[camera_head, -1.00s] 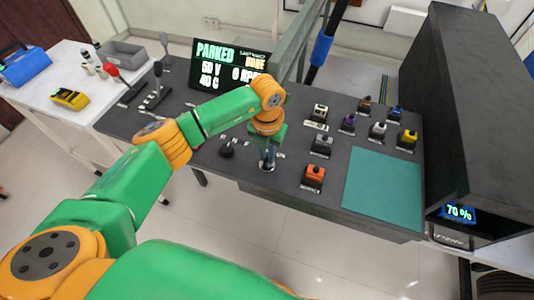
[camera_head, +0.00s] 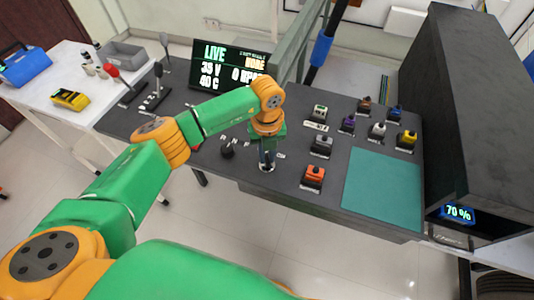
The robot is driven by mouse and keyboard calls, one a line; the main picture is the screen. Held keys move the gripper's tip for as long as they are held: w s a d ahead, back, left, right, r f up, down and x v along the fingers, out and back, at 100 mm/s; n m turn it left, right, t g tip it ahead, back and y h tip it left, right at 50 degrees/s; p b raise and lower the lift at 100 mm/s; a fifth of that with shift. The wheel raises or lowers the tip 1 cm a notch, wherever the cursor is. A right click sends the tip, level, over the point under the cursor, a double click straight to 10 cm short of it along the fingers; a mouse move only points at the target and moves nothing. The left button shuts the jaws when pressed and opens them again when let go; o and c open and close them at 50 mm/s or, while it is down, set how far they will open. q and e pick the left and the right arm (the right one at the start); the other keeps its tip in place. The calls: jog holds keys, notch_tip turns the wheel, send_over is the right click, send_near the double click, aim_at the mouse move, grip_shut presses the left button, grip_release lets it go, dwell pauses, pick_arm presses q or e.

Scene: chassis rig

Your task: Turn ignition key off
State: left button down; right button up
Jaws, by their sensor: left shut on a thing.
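The ignition key switch (camera_head: 267,168) sits near the front edge of the dark console, with a pale round base showing. My left gripper (camera_head: 267,155) points down over it and is shut on the key; the key itself is mostly hidden by the fingers. The display screen (camera_head: 228,66) behind reads LIVE, with 39 V or similar and 40 C. My right gripper is not in view.
A black knob (camera_head: 227,151) stands just left of the key. Several coloured switches, including an orange one (camera_head: 313,175), stand to the right. A teal mat (camera_head: 382,180) is bare. A large dark housing (camera_head: 455,110) blocks the right side. Levers (camera_head: 153,95) stand at the left.

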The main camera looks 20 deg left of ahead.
aim_at(267, 158)
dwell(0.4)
pick_arm(q)
jog(key=c, duration=0.9)
grip_release()
jog(key=shift+o, duration=0.2)
notch_tip(267, 158, up, 7)
jog(key=shift+r+b, duration=0.1)
jog(key=shift+b, duration=0.65)
